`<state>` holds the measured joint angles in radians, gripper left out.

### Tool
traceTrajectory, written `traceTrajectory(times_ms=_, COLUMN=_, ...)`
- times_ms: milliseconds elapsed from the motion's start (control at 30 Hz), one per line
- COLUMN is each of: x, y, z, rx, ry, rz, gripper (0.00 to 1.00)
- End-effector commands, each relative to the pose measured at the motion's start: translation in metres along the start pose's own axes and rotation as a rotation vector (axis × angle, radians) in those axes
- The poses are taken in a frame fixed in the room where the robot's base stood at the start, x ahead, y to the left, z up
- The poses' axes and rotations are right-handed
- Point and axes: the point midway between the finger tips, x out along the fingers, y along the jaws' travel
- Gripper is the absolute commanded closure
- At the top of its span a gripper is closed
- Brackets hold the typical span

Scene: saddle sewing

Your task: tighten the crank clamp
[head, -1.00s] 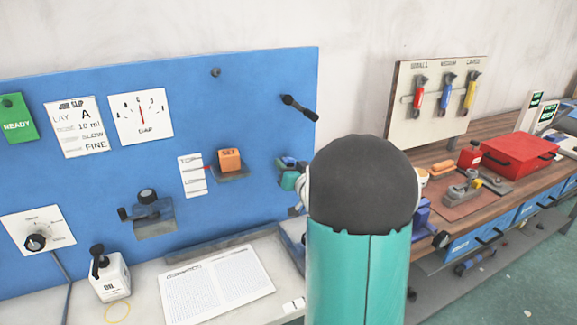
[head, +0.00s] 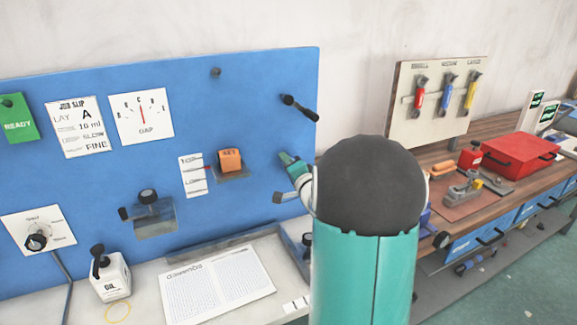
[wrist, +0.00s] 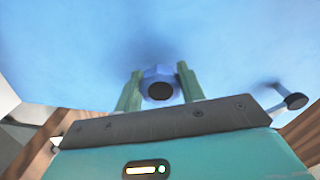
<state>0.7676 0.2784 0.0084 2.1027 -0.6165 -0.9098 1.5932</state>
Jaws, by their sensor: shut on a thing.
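My gripper (wrist: 158,87) is at the right part of the blue board, its two green fingers on either side of a blue faceted knob (wrist: 160,72) with a dark round end. The jaws are shut on this knob, which appears to be part of the crank clamp. In the head view my gripper (head: 293,167) shows only partly beside my dark, rounded arm link, which hides much of the clamp area. A small grey-blue piece (head: 285,197) shows just below the fingers; I cannot tell whether it belongs to the clamp.
A black-handled lever (head: 299,107) sticks out of the board above my gripper; a black-ended lever (wrist: 294,101) shows right in the wrist view. An orange block (head: 230,160) is to the left.

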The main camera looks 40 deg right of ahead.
Motion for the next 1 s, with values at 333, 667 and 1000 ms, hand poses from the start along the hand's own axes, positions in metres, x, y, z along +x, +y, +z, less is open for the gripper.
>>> traceTrajectory(times_ms=333, x=-0.0007, y=-0.0002, z=-0.0012, rx=0.319, ry=0.002, rz=0.001, gripper=0.84)
traceTrajectory(times_ms=667, x=-0.0006, y=-0.0006, z=-0.0010, rx=0.533, ry=0.002, rz=0.001, gripper=0.84)
traceTrajectory(times_ms=1000, x=-0.0007, y=-0.0004, z=-0.0013, rx=0.610, ry=0.002, rz=0.001, gripper=0.84)
